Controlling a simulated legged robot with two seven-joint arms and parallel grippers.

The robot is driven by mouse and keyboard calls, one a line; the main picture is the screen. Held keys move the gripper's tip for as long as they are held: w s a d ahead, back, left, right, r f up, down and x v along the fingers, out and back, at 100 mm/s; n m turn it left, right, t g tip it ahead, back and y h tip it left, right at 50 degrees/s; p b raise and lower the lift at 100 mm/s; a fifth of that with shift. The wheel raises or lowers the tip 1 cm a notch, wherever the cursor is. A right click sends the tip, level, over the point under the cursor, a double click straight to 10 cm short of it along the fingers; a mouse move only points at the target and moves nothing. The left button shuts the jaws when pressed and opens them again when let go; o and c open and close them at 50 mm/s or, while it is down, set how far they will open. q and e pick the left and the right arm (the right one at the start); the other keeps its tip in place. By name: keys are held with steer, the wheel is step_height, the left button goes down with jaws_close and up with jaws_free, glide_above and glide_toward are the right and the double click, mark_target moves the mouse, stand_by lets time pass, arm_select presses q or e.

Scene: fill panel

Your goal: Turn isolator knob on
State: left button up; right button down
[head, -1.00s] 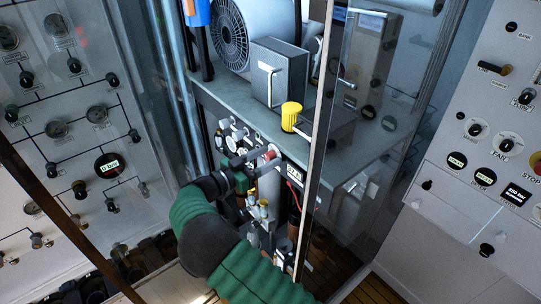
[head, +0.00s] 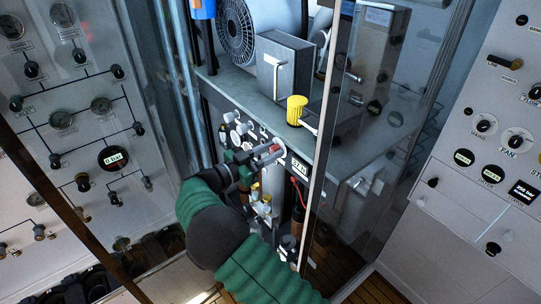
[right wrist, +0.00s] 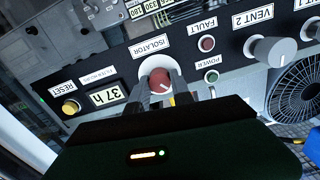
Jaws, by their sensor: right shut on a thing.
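The red isolator knob (right wrist: 159,78) sits on a white round plate under an upside-down ISOLATOR label (right wrist: 149,47) in the right wrist view. A pale pointer mark shows on its face, slanting to the lower right. My right gripper (right wrist: 161,86) is shut on the knob, with one dark finger on each side. In the head view, my right gripper (head: 266,156) reaches from below with its green sleeve to the red knob (head: 275,148) on the small panel under the grey shelf. My left gripper is not in view.
Next to the knob are a 37 h display (right wrist: 107,95), a yellow RESET button (right wrist: 71,107), the POWER light (right wrist: 211,76) and the VENT 2 knob (right wrist: 271,50).

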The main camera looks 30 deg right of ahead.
steer(key=shift+f+m+b, duration=0.15)
steer(key=shift+m+b, duration=2.65)
steer(key=shift+b, duration=1.25)
steer(key=shift+f+m+b, duration=0.15)
steer(key=shift+m+b, duration=2.65)
steer(key=shift+b, duration=1.2)
steer(key=shift+f+m+b, duration=0.15)
steer(key=shift+m+b, duration=2.65)
steer(key=shift+b, duration=1.25)
steer(key=c, duration=1.2)
jaws_free()
steer(key=shift+a+r, duration=0.1)
steer(key=shift+o, duration=0.5)
steer(key=shift+r, duration=0.1)
steer(key=shift+a, duration=0.1)
